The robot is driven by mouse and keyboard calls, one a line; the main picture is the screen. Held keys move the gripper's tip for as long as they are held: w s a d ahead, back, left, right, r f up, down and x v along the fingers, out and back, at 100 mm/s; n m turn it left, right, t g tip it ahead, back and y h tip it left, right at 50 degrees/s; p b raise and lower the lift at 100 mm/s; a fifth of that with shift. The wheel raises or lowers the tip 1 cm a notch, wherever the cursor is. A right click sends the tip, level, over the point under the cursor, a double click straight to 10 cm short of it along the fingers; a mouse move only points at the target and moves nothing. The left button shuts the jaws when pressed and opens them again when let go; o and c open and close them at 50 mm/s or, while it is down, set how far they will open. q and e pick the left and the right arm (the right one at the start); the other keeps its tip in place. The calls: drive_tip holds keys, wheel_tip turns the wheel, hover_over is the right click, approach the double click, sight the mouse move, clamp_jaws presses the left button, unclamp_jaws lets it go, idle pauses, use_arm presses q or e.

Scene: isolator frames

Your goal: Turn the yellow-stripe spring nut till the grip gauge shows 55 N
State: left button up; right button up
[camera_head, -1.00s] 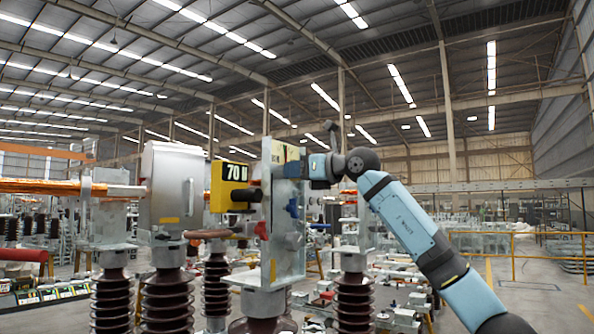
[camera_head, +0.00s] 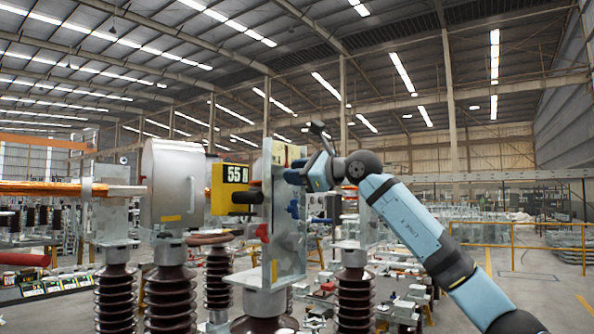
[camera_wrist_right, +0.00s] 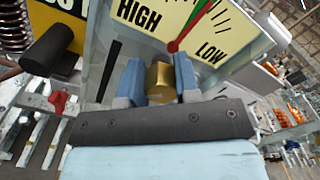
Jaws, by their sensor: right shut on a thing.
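The grip gauge (camera_head: 229,190) is a yellow box left of the upright metal plate; its black display reads 55, with the unit partly cut off. My right gripper (camera_head: 296,177) is at the plate's right side, its wrist tilted. In the wrist view my right gripper (camera_wrist_right: 160,78) is shut on a brass-coloured spring nut (camera_wrist_right: 160,88), with a finger on each side. I cannot make out a yellow stripe on it. Just beyond it is a pale yellow dial (camera_wrist_right: 215,32) marked HIGH and LOW, its needle green and red. My left gripper is out of view.
A grey metal housing (camera_head: 172,185) stands to the left. Brown ribbed insulators (camera_head: 354,300) stand below. Free air lies above my arm.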

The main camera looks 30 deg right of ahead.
drive_tip(key=shift+n, duration=0.3)
drive_tip(key=o, duration=0.9)
drive_tip(key=shift+b+v, duration=1.4)
drive_tip(key=shift+v, duration=5.55)
